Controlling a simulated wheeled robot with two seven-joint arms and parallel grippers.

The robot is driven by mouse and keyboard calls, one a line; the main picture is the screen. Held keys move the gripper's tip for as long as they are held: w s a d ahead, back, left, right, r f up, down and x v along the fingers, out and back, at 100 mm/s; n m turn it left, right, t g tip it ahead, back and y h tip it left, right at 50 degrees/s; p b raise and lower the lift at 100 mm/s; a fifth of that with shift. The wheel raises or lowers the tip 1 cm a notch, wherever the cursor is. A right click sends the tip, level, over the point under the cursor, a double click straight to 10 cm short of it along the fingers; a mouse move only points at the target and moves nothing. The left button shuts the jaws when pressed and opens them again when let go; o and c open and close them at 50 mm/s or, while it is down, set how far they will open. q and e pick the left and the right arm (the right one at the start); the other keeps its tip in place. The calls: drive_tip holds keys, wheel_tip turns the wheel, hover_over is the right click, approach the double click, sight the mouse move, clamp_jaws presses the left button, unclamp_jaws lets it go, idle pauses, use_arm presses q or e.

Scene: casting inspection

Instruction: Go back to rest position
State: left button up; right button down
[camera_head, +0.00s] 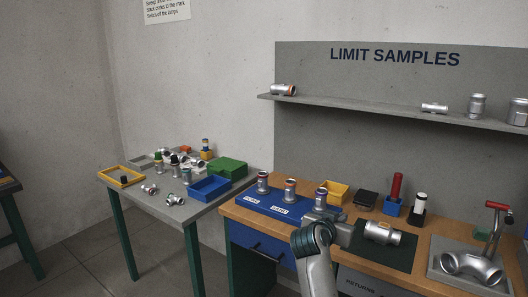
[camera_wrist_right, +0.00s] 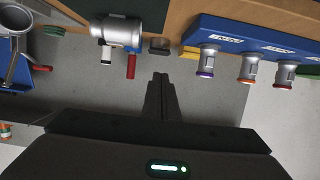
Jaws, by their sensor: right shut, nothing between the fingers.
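My right arm rises from the bottom middle of the head view. Its gripper (camera_head: 343,233) is over the bench's front part, between the blue sample board and the dark mat; its fingertips are hard to make out there. In the right wrist view the right gripper's fingers (camera_wrist_right: 160,82) are together, with nothing between them. A silver pipe fitting (camera_head: 382,233) lies on the dark mat (camera_head: 398,256), right of the gripper; it also shows in the right wrist view (camera_wrist_right: 118,32). My left gripper is not in view.
The blue board (camera_head: 262,207) carries three upright fittings. A yellow bin (camera_head: 335,192), red-handled tool (camera_head: 396,186) and white-topped tool (camera_head: 420,203) stand behind. A clamp fixture with a curved pipe (camera_head: 472,265) is at right. A side table (camera_head: 190,212) holds bins and fittings.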

drive_tip(key=s+d+f+n+g+y, duration=0.3)
drive_tip(key=s+f+n+g+y, duration=0.1)
drive_tip(key=s+f, duration=2.05)
drive_tip(key=s+a+f+n+g+y, duration=0.1)
drive_tip(key=s+f+n+g, duration=0.1)
drive_tip(key=s, duration=0.8)
drive_tip(key=s+a+f+n+g+y, duration=0.1)
drive_tip(key=s+f+y, duration=0.15)
drive_tip(key=s, duration=0.75)
drive_tip(key=s+a+f+n+g+y, duration=0.1)
drive_tip(key=s+f+n+g, duration=0.15)
drive_tip(key=s, duration=0.75)
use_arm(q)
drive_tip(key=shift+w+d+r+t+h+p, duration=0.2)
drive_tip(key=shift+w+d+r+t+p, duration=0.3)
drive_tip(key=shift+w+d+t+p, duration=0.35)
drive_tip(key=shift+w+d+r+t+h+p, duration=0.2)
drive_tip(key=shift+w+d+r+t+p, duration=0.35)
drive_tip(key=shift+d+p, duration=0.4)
use_arm(e)
drive_tip(key=w+a+f+t, duration=0.1)
drive_tip(key=f, duration=1.4)
drive_tip(key=a+f+t, duration=0.1)
drive_tip(key=a+f, duration=0.1)
drive_tip(key=f, duration=1.3)
drive_tip(key=shift+w+a+f+t+y, duration=0.15)
drive_tip(key=shift+w+a+t+y, duration=0.2)
drive_tip(key=shift+y, duration=0.1)
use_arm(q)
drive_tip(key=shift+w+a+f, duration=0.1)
